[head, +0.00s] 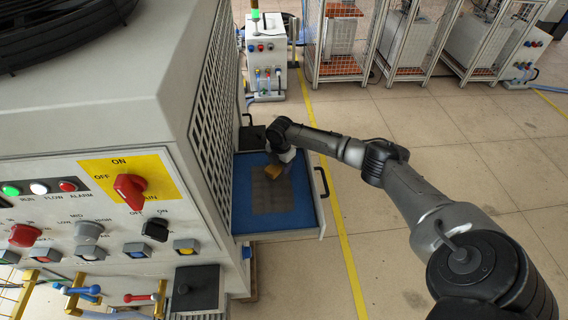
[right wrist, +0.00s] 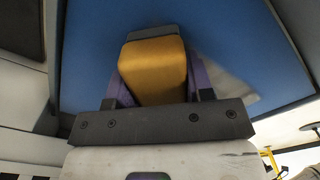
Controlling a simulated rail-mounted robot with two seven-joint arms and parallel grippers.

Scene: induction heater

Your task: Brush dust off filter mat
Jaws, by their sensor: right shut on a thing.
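The blue filter mat (head: 304,208) lies in a tray pulled out from the side of the heater cabinet. A grey-brown dust patch (head: 270,198) covers its middle. My right gripper (head: 277,163) is over the far part of the mat, shut on a brush with a yellow-brown block (head: 273,171). In the right wrist view the brush block (right wrist: 154,68) sits between the two purple fingers, with the blue mat (right wrist: 88,50) behind it. The bristles are hidden, so I cannot tell whether they touch the mat. My left gripper is not in view.
The heater cabinet (head: 90,115) with knobs and lamps fills the left side. The tray has a black handle (head: 321,182) on its right edge. A yellow floor line (head: 345,245) runs beside it. Wire-mesh cages (head: 340,45) stand at the back. The floor at right is clear.

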